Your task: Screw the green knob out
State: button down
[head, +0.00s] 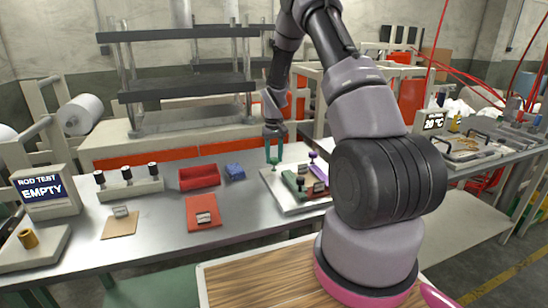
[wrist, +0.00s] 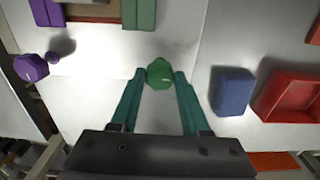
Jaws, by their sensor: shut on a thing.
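The green knob (wrist: 160,73) sits between my fingertips in the wrist view, with a teal finger against each side of it. My gripper (wrist: 160,76) is shut on the knob. In the head view my gripper (head: 274,158) points down at the back left of a pale plate (head: 283,203). I cannot tell how far the knob is screwed in.
Green and purple blocks stand on the plate; a purple knob (wrist: 31,67) is left of my fingers in the wrist view. A blue block (wrist: 233,90) and red tray (wrist: 292,99) lie right. A display (head: 45,190) reads "ROD TEST EMPTY".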

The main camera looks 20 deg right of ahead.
aim_at(274, 159)
dwell(0.4)
jog(key=shift+f, duration=0.1)
jog(key=shift+c, duration=1.9)
grip_release()
notch_tip(274, 159, up, 11)
